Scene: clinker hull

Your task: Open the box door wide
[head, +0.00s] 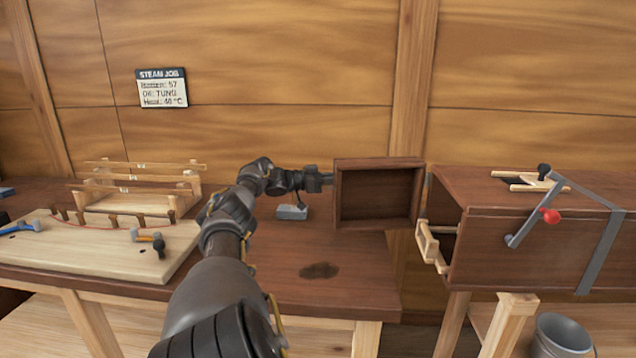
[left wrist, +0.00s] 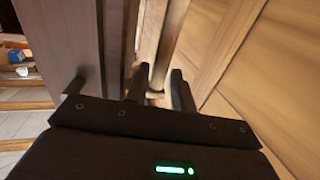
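The box door (head: 378,193) is a dark brown, shallow framed panel. It stands swung out to the left of the long brown steam box (head: 480,248), its hollow inner face toward me. The box's open left end shows. My left gripper (head: 326,180) is at the door's far left edge. In the left wrist view a dark brown panel (left wrist: 65,40), seemingly the door, lies left of the fingers. The fingers of my left gripper (left wrist: 161,88) are apart, with only background visible between them. Whether one touches the door I cannot tell. My right gripper is not in view.
Left of the box is a brown bench (head: 340,275) with a grey block (head: 292,212), a pale board (head: 90,250) with tools, and a wooden rack. A bucket (head: 562,335) stands at lower right.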

